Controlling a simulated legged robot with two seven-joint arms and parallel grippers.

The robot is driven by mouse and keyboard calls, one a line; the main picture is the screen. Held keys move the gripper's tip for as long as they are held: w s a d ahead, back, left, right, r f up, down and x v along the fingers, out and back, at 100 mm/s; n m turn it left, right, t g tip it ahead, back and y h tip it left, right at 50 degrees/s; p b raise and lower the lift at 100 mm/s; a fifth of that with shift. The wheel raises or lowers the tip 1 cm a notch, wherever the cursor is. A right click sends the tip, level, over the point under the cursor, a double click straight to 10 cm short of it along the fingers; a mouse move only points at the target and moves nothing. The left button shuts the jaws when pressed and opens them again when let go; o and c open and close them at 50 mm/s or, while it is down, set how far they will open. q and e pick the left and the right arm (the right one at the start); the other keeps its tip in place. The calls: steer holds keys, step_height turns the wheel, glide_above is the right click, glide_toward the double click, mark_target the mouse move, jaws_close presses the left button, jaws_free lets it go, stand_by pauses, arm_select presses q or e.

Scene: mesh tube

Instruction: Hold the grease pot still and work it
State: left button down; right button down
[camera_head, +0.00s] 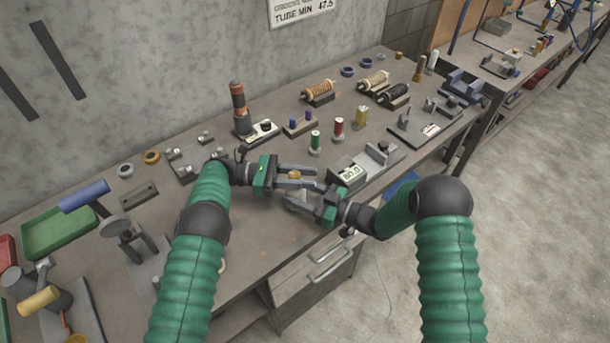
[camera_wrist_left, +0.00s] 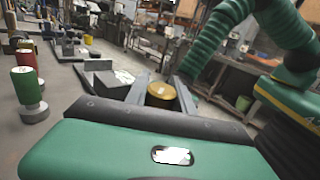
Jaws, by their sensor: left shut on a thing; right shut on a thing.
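The grease pot shows as a small round brass-coloured top (camera_head: 294,174) near the middle of the bench. My left gripper (camera_head: 312,178) is shut on it, with one finger on each side. In the left wrist view the brass top (camera_wrist_left: 161,92) sits between the two grey fingers. My right gripper (camera_head: 297,198) reaches in from the right, just in front of and below the left fingers. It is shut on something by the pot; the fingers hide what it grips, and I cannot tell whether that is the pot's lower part.
Green (camera_head: 315,141) and red (camera_head: 338,128) spools stand behind. An orange-and-black post (camera_head: 239,104) is at back left. The bench's front edge runs close by my right arm.

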arm_select(q)
steer(key=shift+a+f+m+g, duration=0.1)
steer(key=shift+m+g, duration=0.2)
steer(key=shift+g, duration=0.2)
steer(key=c, duration=1.1)
jaws_free()
steer(key=shift+s, duration=0.1)
steer(key=shift+o, duration=0.2)
steer(key=v, duration=0.7)
steer(key=shift+w+a, duration=0.25)
